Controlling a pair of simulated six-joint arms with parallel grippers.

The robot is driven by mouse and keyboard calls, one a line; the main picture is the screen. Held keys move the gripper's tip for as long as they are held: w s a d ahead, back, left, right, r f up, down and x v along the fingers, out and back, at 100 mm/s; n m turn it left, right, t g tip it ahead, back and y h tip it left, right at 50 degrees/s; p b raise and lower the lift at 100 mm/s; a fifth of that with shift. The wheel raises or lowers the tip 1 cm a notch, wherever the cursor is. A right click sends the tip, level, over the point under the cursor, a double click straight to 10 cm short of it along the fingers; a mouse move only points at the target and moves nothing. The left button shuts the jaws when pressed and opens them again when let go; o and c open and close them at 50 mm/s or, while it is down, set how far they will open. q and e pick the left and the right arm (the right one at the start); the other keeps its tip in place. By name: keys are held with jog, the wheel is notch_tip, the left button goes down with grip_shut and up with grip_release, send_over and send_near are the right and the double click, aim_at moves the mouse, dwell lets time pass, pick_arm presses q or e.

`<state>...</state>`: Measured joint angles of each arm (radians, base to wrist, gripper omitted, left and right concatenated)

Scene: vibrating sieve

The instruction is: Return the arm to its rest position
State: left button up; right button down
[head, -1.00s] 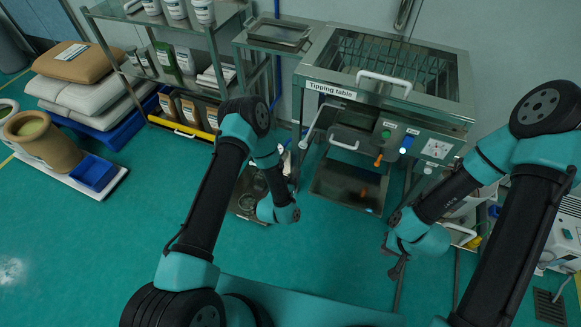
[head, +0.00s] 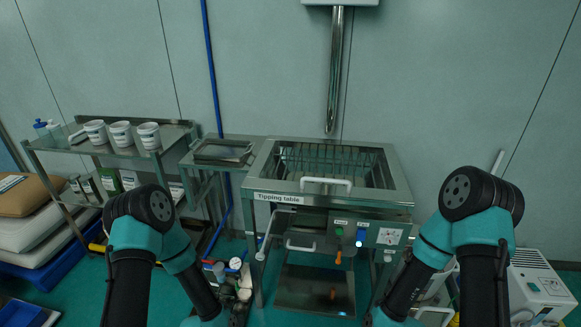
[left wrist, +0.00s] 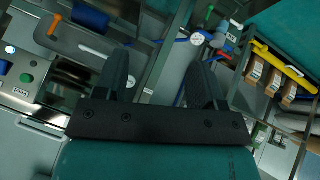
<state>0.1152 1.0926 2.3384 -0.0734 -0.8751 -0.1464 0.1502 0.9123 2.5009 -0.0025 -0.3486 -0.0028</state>
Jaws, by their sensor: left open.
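My left arm (head: 145,240) is bent at the left of the head view, its forearm running down to the bottom edge. In the left wrist view my left gripper (left wrist: 160,80) has its two dark fingers apart, with nothing held between them. My right arm (head: 470,230) is bent in a similar pose at the right of the head view. Its forearm reaches the bottom edge and its gripper is out of the picture.
The steel tipping table (head: 275,198) stands between the arms, with a white handle and a control panel in front. A steel shelf (head: 85,145) with white tubs stands left. A white machine (head: 540,285) stands right. Small containers (head: 235,265) show near the left forearm.

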pick_arm(q)
jog(key=s+a+r+g, duration=0.1)
jog(key=s+r+g, duration=0.1)
jog(key=s, duration=0.4)
jog(key=s+a+r+n+g, duration=0.1)
jog(key=s+r+g, duration=0.1)
jog(key=s+g, duration=0.2)
jog(key=s, duration=0.2)
jog(key=shift+s+a+n, duration=0.15)
jog(key=shift+s+n, duration=0.15)
dwell(1.5)
